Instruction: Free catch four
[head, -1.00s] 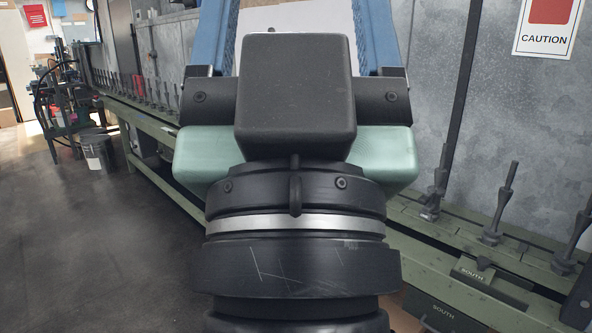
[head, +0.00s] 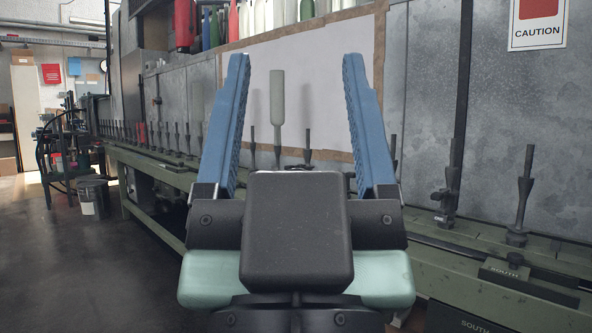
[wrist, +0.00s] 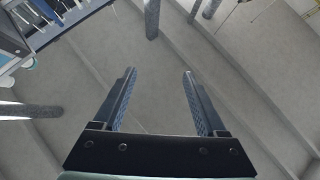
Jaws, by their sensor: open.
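My gripper (head: 296,64) points up and away in the head view, its two blue ridged fingers wide apart with nothing between them. It is also open and empty in the wrist view (wrist: 160,76). Beyond the fingers, a grey-green bottle (head: 277,98) stands neck down on a spindle. Dark spindles stand along the green bench (head: 150,166), including one at right (head: 521,200) and one with a small clamp-like part (head: 446,200). I cannot make out any catch marked four.
A grey panelled wall stands behind the bench, with a CAUTION sign (head: 538,24) at upper right. Coloured bottles (head: 242,22) stand on a high shelf. A bucket (head: 92,198) stands on the dark floor at left, where there is free room.

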